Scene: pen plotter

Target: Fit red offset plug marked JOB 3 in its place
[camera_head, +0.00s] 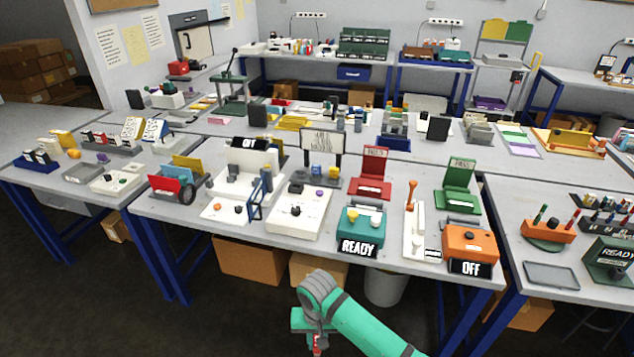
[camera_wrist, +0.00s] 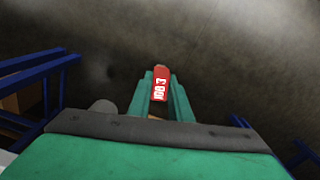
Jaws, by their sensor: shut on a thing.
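A red plug marked JOB 3 (camera_wrist: 160,84) is held between the green fingers of my gripper (camera_wrist: 160,98) in the wrist view. In the head view the red plug (camera_head: 317,343) shows small at the bottom of the picture, below my gripper (camera_head: 312,326). My gripper is shut on it, over the floor in front of the middle table (camera_head: 330,251). A white pen plotter cannot be told for certain among the table's devices, so the plug's place is not clear to me.
A teal READY box (camera_head: 360,225), an orange OFF box (camera_head: 469,243) and a white panel with knobs (camera_head: 300,213) stand near the table's front edge. A grey bin (camera_head: 385,288) and cardboard boxes (camera_head: 250,260) are under the table. The floor in front is clear.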

